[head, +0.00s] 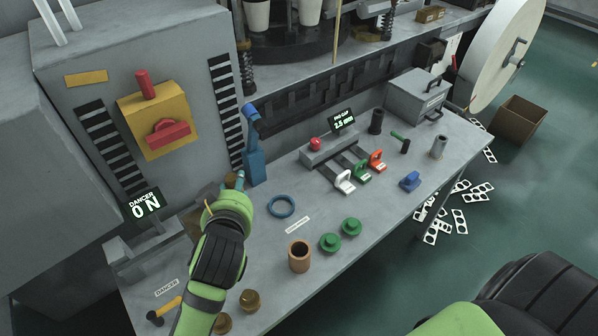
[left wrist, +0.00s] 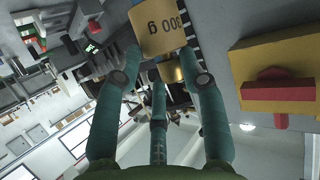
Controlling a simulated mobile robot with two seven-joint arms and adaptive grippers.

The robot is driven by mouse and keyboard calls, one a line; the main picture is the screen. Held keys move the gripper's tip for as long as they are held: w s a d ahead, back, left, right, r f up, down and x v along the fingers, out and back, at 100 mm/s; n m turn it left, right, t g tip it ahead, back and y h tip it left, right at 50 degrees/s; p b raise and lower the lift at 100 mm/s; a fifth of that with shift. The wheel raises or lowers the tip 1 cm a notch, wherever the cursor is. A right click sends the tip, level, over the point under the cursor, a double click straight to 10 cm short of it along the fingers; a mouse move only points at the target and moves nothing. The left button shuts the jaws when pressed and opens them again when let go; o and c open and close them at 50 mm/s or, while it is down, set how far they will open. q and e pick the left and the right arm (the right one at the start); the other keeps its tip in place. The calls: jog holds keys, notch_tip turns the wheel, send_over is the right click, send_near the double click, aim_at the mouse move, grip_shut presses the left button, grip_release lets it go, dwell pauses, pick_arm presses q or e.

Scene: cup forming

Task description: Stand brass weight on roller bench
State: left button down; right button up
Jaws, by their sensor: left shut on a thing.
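My left gripper (head: 238,181) is raised over the back left of the grey bench top (head: 275,240), near the grey cabinet's front. In the left wrist view its teal fingers (left wrist: 160,75) are shut on a brass weight (left wrist: 158,28) with dark lettering that reads upside down, ending in "00 g". In the head view the held weight is mostly hidden behind the hand. Two other brass weights, one (head: 250,300) and another (head: 222,323), stand at the bench's front left. My right gripper is not in view.
The dancer display (head: 145,205) reads 0 N. A blue upright tool (head: 254,150) stands close to the hand. A blue ring (head: 281,206), copper-brown cup (head: 299,257) and two green round pieces (head: 340,235) are on the bench.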

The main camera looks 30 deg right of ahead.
pick_arm(q)
jog(key=s+d+f+m+g+h+b, duration=0.25)
jog(key=d+f+m+h, duration=0.2)
jog(key=d, duration=0.55)
jog(key=shift+g, duration=0.55)
jog(key=s+a+f+p, duration=0.1)
jog(key=a+f, duration=0.2)
jog(key=s+a+f, duration=0.1)
jog(key=a+f, duration=0.2)
jog(key=a, duration=0.1)
jog(key=s+a+f+p, duration=0.1)
jog(key=a+f, duration=0.2)
jog(key=shift+s+a+f+p, duration=0.25)
jog(key=shift+s+a+p, duration=0.05)
jog(key=shift+s+a, duration=0.05)
jog(key=shift+f+h, duration=0.25)
jog(key=shift+f, duration=0.2)
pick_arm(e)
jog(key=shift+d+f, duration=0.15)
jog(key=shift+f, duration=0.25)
pick_arm(q)
jog(key=c, duration=1)
grip_release()
jog(key=shift+f, duration=0.15)
